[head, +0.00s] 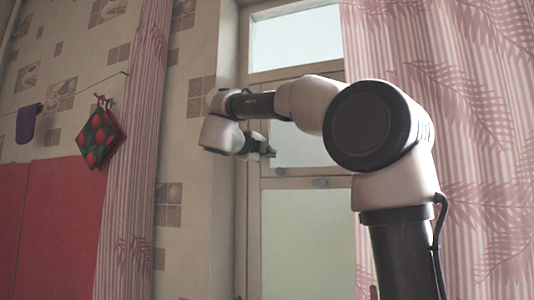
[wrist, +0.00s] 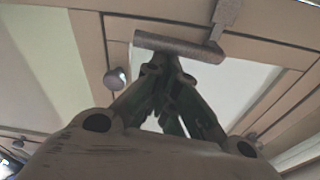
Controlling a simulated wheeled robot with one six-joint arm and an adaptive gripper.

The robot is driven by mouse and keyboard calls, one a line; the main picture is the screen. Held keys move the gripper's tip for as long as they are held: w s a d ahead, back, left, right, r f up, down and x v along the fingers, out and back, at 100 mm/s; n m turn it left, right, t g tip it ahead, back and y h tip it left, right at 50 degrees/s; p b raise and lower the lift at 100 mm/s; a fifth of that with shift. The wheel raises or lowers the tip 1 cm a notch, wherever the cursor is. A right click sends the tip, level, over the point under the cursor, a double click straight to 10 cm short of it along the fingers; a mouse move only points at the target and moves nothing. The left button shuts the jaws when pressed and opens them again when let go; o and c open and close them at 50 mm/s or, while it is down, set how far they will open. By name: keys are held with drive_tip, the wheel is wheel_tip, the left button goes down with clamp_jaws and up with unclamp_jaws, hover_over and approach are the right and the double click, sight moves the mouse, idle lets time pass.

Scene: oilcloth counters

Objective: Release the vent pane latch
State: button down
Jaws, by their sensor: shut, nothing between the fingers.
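The latch, a mottled grey bar (wrist: 178,46) on a short upright bracket (wrist: 222,20), is on the pale window frame in the wrist view. My gripper (wrist: 167,70) is shut and empty, its green-grey fingers together just below the bar. The fingertips overlap the bar's lower edge in the picture; I cannot tell whether they touch it. In the head view my gripper (head: 268,152) is in front of the middle pane, which I take to be the vent pane (head: 300,147). I cannot make out the latch bar in the head view.
A round grey knob (wrist: 116,79) is left of the fingers in the wrist view. Small grey fittings sit on the rail (head: 320,183) below the middle pane. Pink striped curtains (head: 480,130) hang at both sides. Pot holders (head: 100,138) hang on the left wall.

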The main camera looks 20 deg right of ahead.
drive_tip(key=w+a+r+m+y, duration=0.2)
drive_tip(key=w+a+m, duration=0.3)
drive_tip(key=m, duration=0.8)
drive_tip(key=shift+w+a+m+t, duration=0.25)
drive_tip(key=shift+m+t, duration=0.05)
drive_tip(key=shift+m, duration=0.1)
drive_tip(key=shift+r, duration=0.2)
drive_tip(key=shift+f, duration=0.1)
idle(0.5)
